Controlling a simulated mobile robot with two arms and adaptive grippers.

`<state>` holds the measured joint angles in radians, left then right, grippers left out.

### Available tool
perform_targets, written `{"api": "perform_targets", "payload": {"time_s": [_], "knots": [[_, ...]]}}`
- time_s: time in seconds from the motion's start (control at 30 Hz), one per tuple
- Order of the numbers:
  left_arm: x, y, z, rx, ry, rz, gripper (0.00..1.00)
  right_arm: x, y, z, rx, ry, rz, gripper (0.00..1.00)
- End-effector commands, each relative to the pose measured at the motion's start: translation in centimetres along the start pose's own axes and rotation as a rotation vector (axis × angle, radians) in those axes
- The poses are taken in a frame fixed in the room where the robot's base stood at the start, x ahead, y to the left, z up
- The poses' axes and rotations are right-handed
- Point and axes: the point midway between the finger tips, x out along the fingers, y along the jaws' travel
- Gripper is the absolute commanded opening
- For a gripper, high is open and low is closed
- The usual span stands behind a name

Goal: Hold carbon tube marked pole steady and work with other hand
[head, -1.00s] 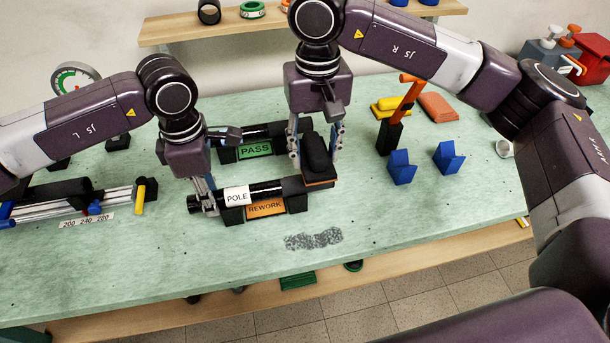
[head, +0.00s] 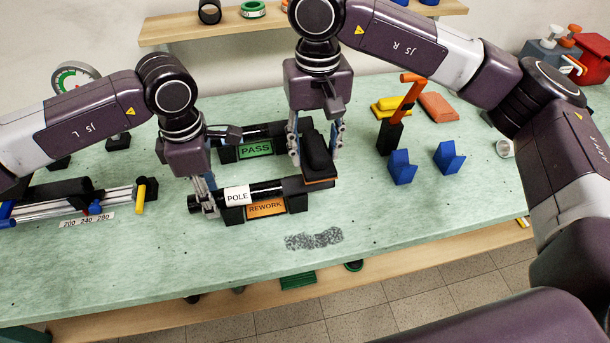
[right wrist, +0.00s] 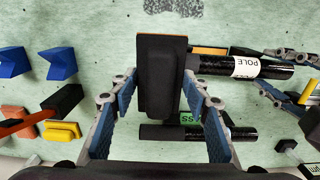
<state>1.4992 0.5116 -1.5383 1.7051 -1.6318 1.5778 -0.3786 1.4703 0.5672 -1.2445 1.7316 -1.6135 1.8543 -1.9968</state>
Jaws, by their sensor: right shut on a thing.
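The black carbon tube marked POLE (head: 266,189) lies across black supports behind the orange REWORK label (head: 266,209). Its white POLE label also shows in the right wrist view (right wrist: 246,66). My left gripper (head: 207,205) is shut around the tube near its left end, left of the label. My right gripper (head: 317,150) is shut on a black block with an orange underside (head: 318,158).
A second black tube (head: 262,132) lies behind, at the green PASS label (head: 255,149). Two blue V-blocks (head: 402,168) and an orange-topped black post (head: 392,135) stand to the right. A measuring rail (head: 75,200) is at left.

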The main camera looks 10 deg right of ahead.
Motion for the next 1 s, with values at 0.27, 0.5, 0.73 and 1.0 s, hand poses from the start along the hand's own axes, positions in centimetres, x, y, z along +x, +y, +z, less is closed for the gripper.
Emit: {"api": "perform_targets", "payload": {"time_s": [0.27,0.5,0.73,1.0], "knots": [[-1.2,0.0,0.0,0.0,-0.001,0.001,0.37,0.0,0.0,0.0,0.0,0.001,0.0,0.24],[-1.3,0.0,0.0,0.0,-0.001,0.001,0.38,0.0,0.0,0.0,0.0,0.001,0.0,0.24],[-1.3,0.0,0.0,0.0,-0.001,0.001,0.57,0.0,0.0,0.0,0.0,0.001,0.0,0.24],[-1.3,0.0,0.0,0.0,-0.001,0.001,0.7,0.0,0.0,0.0,0.0,0.001,0.0,0.24]]}}
